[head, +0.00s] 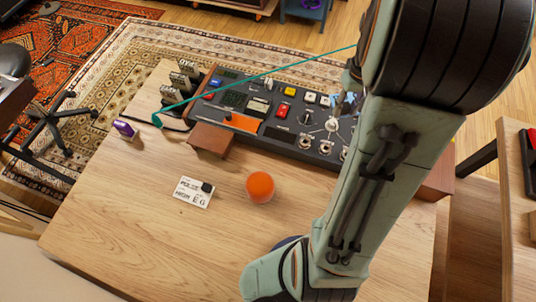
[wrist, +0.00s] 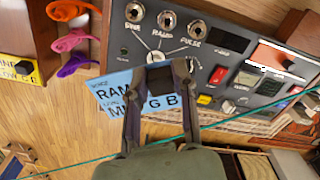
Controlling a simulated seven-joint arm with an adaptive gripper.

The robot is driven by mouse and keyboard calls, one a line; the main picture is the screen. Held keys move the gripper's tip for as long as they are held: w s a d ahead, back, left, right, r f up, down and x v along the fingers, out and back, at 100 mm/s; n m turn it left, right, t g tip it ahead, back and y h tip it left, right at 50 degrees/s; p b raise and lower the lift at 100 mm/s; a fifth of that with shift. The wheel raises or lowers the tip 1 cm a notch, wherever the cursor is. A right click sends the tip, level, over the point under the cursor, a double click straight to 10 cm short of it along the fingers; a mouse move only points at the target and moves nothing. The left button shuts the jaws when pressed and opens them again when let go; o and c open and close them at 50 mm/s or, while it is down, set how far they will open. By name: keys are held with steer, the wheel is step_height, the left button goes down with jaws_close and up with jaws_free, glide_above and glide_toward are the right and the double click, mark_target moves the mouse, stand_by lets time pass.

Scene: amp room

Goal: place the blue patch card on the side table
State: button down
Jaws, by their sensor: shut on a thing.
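The blue patch card (wrist: 112,88) is in my gripper (wrist: 160,92) in the wrist view. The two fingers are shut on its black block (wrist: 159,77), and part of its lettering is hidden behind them. The card is held over or in front of the grey console (wrist: 215,55); the height gap cannot be told. In the head view a small bit of blue (head: 346,103) shows beside my arm, which hides most of the gripper. A wooden table (head: 515,215) stands at the right edge; I cannot tell for sure that it is the side table.
The console (head: 285,110) stands on the large desk (head: 130,225). A white card (head: 186,190), an orange ball (head: 260,187) and a purple item (head: 124,129) are on the desk. A teal cable (head: 250,77) crosses over the console. A yellow card (wrist: 18,68) lies near coloured cables (wrist: 72,40).

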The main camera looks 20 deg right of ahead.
steer(key=w+a+f+n, duration=0.2)
steer(key=w+a+n, duration=0.2)
steer(key=a, duration=0.6)
steer(key=w+a+f+n, duration=0.1)
steer(key=w+a+n, duration=0.35)
steer(key=a, duration=0.55)
steer(key=s+a+f+n, duration=0.2)
steer(key=s+a+n, duration=0.2)
steer(key=a, duration=0.7)
steer(key=s+a+f+n, duration=0.1)
steer(key=s+a+n, duration=0.35)
steer(key=a, duration=0.75)
glide_above(132, 201)
steer(key=f, duration=0.9)
steer(key=shift+s+d, duration=0.35)
steer(key=shift+w+a+f, duration=0.1)
steer(key=shift+w+f, duration=0.05)
steer(key=shift+f, duration=0.1)
steer(key=shift+w+a+f, duration=0.1)
steer(key=shift+w+f, duration=0.05)
steer(key=shift+f, duration=0.8)
steer(key=shift+w+a+f, duration=0.1)
steer(key=shift+f, duration=0.8)
steer(key=shift+f, duration=0.15)
